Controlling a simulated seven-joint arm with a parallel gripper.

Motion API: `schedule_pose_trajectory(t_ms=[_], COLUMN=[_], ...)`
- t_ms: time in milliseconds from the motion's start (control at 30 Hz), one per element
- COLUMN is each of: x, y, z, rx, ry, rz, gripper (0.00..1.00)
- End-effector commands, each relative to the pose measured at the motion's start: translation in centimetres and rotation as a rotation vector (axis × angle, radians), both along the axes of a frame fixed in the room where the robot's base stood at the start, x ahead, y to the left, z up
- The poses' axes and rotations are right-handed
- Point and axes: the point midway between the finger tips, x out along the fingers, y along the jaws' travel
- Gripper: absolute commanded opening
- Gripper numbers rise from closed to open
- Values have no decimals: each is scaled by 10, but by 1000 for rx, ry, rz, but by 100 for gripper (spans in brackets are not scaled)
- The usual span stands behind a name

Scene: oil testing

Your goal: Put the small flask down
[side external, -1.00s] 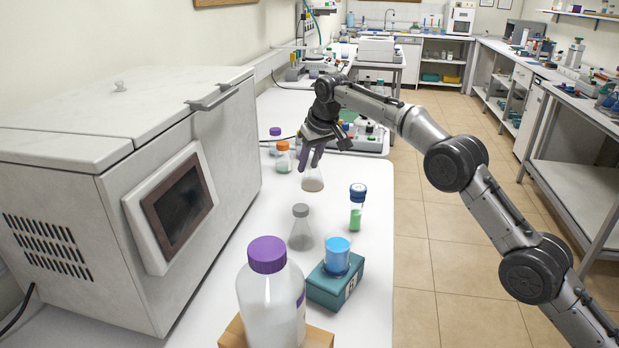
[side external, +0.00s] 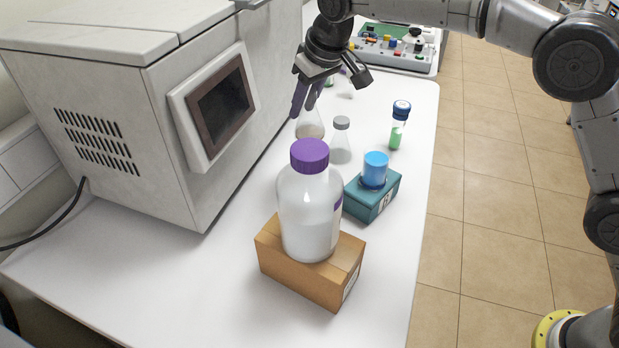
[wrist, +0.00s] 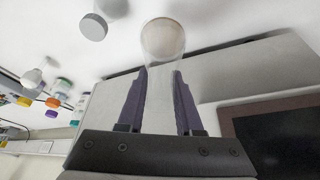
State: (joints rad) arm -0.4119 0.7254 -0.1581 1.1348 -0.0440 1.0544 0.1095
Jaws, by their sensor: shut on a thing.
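The small clear flask (side external: 310,125) has a pale brownish content and is held in my gripper (side external: 303,108). It hangs between the purple fingers, left of the grey-capped flask and near the big machine. Whether its base touches the table cannot be told. In the wrist view, the two fingers (wrist: 160,88) are closed around the flask's clear neck, and its round pale base (wrist: 162,38) points away from the camera.
A grey-capped flask (side external: 341,142) stands close by on the right. A purple-capped bottle (side external: 309,210) on a cardboard box (side external: 340,272), a blue-capped jar (side external: 375,169) on a teal box (side external: 372,199) and a green vial (side external: 399,127) stand around. The machine (side external: 180,120) is at left. The front table (side external: 190,285) is clear.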

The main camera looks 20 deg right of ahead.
Motion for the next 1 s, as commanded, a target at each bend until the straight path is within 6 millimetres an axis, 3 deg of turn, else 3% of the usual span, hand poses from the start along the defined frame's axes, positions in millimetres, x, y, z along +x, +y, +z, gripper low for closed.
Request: schedule_pose_trajectory(t_ms=[167, 400, 800, 1000], x=[-7, -7, -7, -6], y=[5, 4, 4, 5], z=[-12, -54, -100, -110], rx=[2, 4, 4, 6], ry=[-4, -5, -6, -11], rz=[9, 8, 8, 8], gripper=[0, 0, 0, 0])
